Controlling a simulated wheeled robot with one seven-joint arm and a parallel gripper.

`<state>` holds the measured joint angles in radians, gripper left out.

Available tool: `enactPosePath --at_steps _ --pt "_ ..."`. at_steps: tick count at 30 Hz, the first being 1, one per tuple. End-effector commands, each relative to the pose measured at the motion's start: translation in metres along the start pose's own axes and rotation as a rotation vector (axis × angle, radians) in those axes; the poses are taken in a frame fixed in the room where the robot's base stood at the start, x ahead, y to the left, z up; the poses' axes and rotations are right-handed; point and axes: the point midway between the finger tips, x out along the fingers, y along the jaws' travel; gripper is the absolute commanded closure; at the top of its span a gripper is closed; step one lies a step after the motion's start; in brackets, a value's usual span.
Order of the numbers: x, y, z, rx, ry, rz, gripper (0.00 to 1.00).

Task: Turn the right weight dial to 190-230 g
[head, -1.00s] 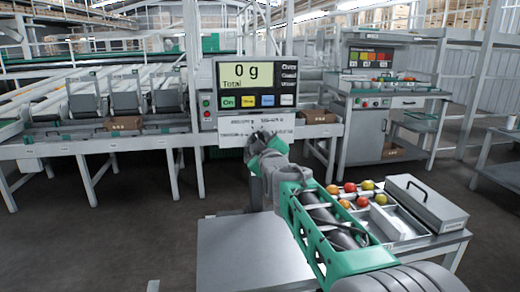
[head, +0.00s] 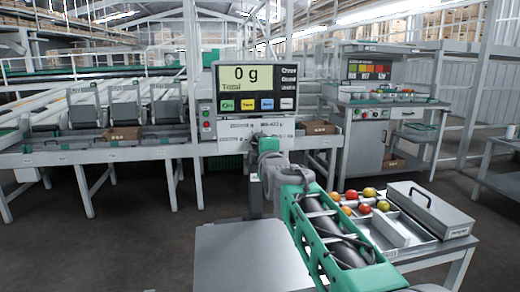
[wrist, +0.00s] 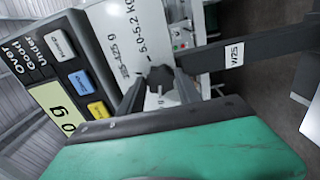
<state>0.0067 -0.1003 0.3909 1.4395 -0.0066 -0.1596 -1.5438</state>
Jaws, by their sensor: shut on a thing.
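The weighing display (head: 257,88) reads 0 g in the head view, with a label strip (head: 238,125) below it. My gripper (head: 261,139) is at the strip under the display; my own wrist hides the dial there. In the wrist view my gripper (wrist: 158,88) has its two grey fingers on either side of a dark, faceted dial (wrist: 160,74) on the white panel (wrist: 135,45), shut on it. The panel print reads about 385-425 g and 5.0-5.2 KG. The dial's pointer setting cannot be made out.
A side table at right carries a grey tray (head: 401,229) with tomatoes and a lidded metal box (head: 430,208). A bare grey tabletop (head: 250,258) lies in front. A second station (head: 385,110) stands behind at right. Conveyor lanes (head: 60,155) run at left.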

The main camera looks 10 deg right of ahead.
Motion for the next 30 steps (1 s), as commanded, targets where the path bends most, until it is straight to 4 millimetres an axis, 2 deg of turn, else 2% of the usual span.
enactPosePath --at_steps 18,19,26,30 --pt "0.0002 -0.0005 -0.0003 -0.044 0.001 -0.001 1.0" --pt "0.0002 -0.0005 -0.0003 -0.044 0.001 -0.001 0.57" --pt "0.0001 -0.0003 -0.0002 -0.044 0.0 -0.001 0.38" --pt "0.0001 -0.0001 -0.0001 -0.043 0.0 -0.001 0.38"
